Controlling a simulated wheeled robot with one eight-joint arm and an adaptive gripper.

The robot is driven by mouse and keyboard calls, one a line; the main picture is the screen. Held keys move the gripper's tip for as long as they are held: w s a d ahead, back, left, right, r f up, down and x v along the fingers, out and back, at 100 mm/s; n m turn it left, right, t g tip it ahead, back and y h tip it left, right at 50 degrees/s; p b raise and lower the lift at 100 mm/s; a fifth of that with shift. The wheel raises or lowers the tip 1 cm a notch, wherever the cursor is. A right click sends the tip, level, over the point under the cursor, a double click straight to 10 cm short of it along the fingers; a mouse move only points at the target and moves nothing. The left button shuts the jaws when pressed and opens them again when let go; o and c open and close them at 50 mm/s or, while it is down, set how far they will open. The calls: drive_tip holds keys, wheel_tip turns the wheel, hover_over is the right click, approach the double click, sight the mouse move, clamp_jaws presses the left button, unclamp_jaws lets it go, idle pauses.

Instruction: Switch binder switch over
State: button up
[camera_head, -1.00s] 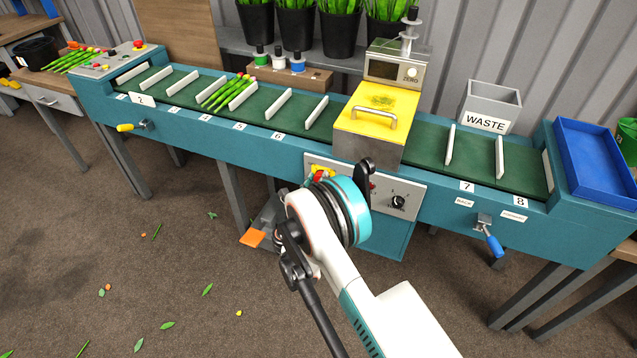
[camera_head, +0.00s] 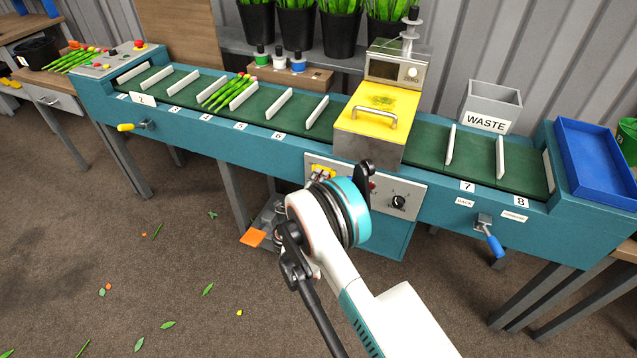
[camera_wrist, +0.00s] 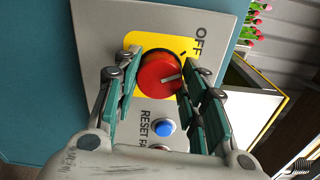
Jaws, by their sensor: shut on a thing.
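The binder switch is a red round knob (camera_wrist: 157,72) on a yellow plate (camera_wrist: 130,40), with the word OFF beside it, in the wrist view. A pale mark on the knob points toward the right finger. My gripper (camera_wrist: 165,68) is shut on the knob, with one finger on each side. In the head view the switch's yellow plate (camera_head: 320,172) shows on the grey panel (camera_head: 408,188) at the front of the machine. My wrist covers most of the knob and the fingers there.
A blue button (camera_wrist: 163,127) marked RESET sits close beside the knob. A black dial (camera_head: 398,202) is on the same panel. The yellow binder cover (camera_head: 378,112) is above, and a blue-handled lever (camera_head: 490,238) is at the right. The floor in front has scattered leaves.

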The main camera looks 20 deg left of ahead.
drive_tip(key=shift+n, duration=1.7)
drive_tip(key=shift+a, duration=0.1)
drive_tip(key=o, duration=1.1)
drive_tip(key=shift+f, duration=0.1)
drive_tip(key=shift+c, duration=0.2)
